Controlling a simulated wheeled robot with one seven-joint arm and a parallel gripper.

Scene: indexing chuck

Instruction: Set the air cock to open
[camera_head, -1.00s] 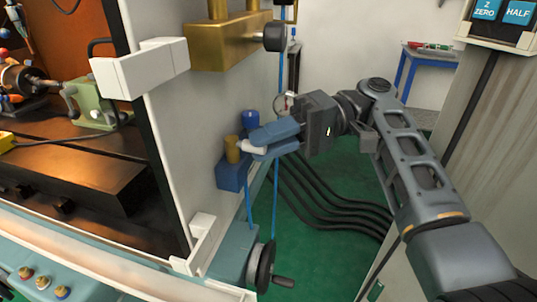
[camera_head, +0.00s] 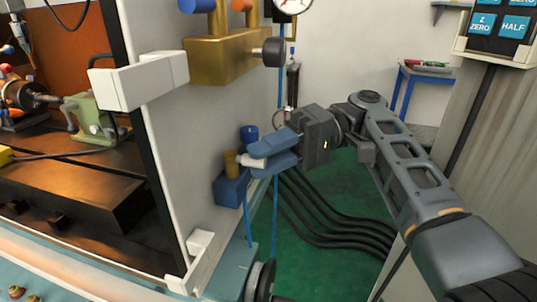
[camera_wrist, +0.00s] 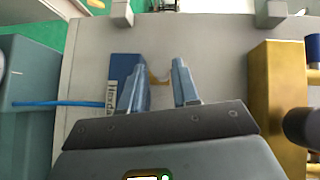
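The air cock appears to be the blue block (camera_head: 229,190) low on the pale panel, with a brass cylinder (camera_head: 231,163) on top and a short white piece, likely its lever (camera_head: 251,162), pointing right. In the wrist view my gripper (camera_wrist: 158,68) is open, fingers apart. Whether either finger touches the cock I cannot tell.
A brass manifold (camera_head: 225,62) with a dark knob (camera_head: 276,51) sits above on the panel. Blue hoses (camera_head: 276,215) run vertically near the cock. A handwheel (camera_head: 262,280) is below. Black cables (camera_head: 325,215) cross the green floor. A grey cabinet (camera_head: 475,140) stands at right.

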